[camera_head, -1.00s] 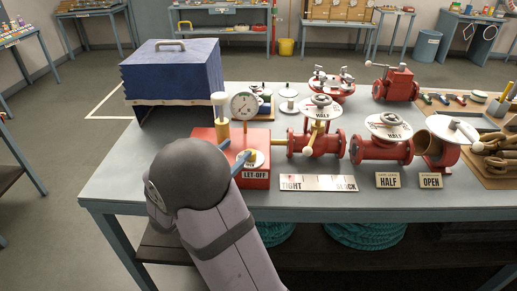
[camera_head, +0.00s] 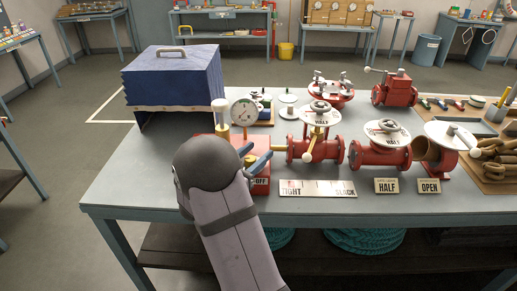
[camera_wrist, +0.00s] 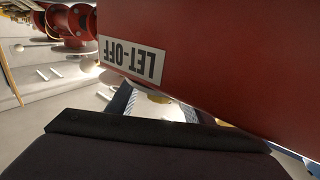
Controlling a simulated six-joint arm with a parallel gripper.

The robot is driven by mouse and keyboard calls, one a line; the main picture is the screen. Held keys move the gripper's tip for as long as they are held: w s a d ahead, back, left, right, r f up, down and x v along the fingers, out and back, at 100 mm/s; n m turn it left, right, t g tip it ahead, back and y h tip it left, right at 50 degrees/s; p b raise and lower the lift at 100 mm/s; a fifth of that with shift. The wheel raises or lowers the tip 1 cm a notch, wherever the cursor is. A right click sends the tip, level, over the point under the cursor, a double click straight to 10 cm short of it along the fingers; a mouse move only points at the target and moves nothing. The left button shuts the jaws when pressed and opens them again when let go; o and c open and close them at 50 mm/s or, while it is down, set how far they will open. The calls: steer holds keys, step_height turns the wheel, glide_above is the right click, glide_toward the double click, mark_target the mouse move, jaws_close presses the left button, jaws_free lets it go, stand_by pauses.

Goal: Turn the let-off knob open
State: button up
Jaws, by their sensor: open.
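The red let-off box (camera_head: 261,188) stands at the table's front, its label partly covered by my arm in the head view. In the wrist view, its red face (camera_wrist: 220,60) fills the upper right, with the LET-OFF label upside down. My gripper (camera_head: 256,155) has its blue fingers spread over the box top; its fingers also show in the wrist view (camera_wrist: 160,105). A pale disc with a yellow part, likely the let-off knob (camera_wrist: 158,98), shows between them. In the head view the knob is mostly hidden. Contact with it cannot be told.
A pressure gauge (camera_head: 244,112) and a cream-topped brass post (camera_head: 219,112) rise close behind the box. Red valves (camera_head: 316,147) stand to the right, with a TIGHT/SLACK plate (camera_head: 318,189) in front. A blue cover (camera_head: 172,75) is at left. The table's front left is clear.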

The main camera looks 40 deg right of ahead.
steer(key=shift+w+d, duration=0.15)
steer(key=shift+d, duration=0.55)
steer(key=shift+c, duration=0.5)
steer(key=c, duration=1)
steer(key=shift+o, duration=0.4)
